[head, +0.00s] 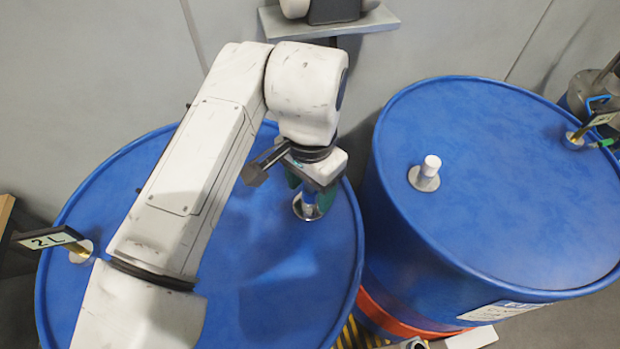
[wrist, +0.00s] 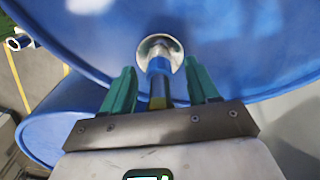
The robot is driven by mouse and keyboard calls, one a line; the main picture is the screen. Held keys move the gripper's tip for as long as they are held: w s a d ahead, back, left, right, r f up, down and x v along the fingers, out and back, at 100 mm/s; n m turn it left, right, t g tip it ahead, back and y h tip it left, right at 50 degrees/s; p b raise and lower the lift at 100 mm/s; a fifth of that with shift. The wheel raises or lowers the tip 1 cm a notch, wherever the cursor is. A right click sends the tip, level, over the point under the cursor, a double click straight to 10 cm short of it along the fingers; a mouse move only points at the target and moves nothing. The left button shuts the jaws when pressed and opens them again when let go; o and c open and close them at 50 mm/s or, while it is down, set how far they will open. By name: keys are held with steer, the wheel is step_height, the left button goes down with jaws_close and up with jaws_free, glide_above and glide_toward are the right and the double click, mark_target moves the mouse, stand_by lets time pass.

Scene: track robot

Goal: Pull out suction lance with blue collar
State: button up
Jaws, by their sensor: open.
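The suction lance with the blue collar (wrist: 158,66) rises from a round metal fitting (wrist: 160,47) in the lid of the left blue drum (head: 275,270). In the wrist view the collar stands between the two green fingers of my gripper (wrist: 160,80), with a gap to each finger. In the head view my gripper (head: 310,196) is low over the right part of this lid, and it hides most of the lance. My gripper is open and holds nothing.
A second blue drum (head: 500,190) stands at right with a white capped stub (head: 426,173) on its lid. A tag marked "2 L" (head: 48,238) sticks up at the left drum's left rim. A grey wall (head: 110,80) with a small shelf (head: 330,24) is behind.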

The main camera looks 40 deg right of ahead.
jaws_close()
stand_by(0.5)
steer(key=shift+r+p, duration=0.45)
steer(key=shift+r, duration=0.05)
steer(key=shift+r+p, duration=1.95)
steer(key=shift+r, duration=0.4)
